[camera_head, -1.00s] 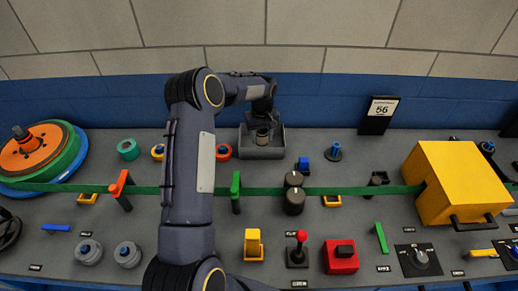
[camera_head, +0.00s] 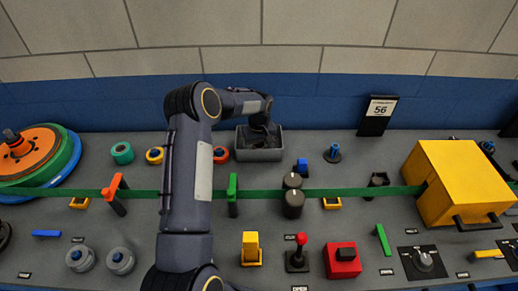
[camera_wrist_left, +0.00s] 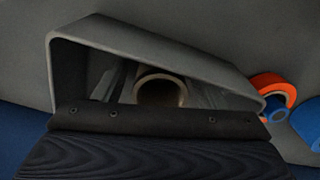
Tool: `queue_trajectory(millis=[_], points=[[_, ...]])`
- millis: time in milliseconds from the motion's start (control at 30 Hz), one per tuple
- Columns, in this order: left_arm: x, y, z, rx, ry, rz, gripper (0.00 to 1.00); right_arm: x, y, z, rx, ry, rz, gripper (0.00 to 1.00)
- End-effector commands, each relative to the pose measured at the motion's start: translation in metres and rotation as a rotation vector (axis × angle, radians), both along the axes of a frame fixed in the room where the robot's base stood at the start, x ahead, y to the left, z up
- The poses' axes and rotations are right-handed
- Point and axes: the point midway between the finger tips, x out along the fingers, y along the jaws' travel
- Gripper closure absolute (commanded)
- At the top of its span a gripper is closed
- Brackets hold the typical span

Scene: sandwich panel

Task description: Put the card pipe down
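The card pipe is a brown tube; its open round end (camera_wrist_left: 160,92) faces the left wrist camera, inside the grey bin (camera_wrist_left: 150,35). In the head view the bin (camera_head: 262,154) stands against the blue wall, and I cannot make the pipe out there. My left gripper (camera_head: 262,132) reaches down over the bin's opening. In the wrist view, dim finger-like shapes lie on either side of the pipe; shadow hides whether they touch it. The pipe's lower part is hidden. My right gripper is not in view.
A green strip (camera_head: 350,192) crosses the panel. A large yellow box (camera_head: 455,180) stands at right. My left arm covers part of the panel.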

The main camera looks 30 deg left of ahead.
Motion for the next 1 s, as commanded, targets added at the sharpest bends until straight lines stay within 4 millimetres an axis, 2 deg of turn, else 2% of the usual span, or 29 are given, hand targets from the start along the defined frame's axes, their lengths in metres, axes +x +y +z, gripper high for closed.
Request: queue_trajectory(millis=[233,367,800,1000], points=[[0.0,0.0,0.001,0.0,0.0,0.0,0.35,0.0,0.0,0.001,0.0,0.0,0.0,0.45],[0.0,0.0,0.01,0.001,-0.001,0.0,0.35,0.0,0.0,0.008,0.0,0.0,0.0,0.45],[0.001,0.0,0.1,0.001,-0.002,0.0,0.35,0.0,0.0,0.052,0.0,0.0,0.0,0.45],[0.0,0.0,0.119,0.001,-0.001,0.0,0.35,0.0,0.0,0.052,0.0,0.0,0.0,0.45]])
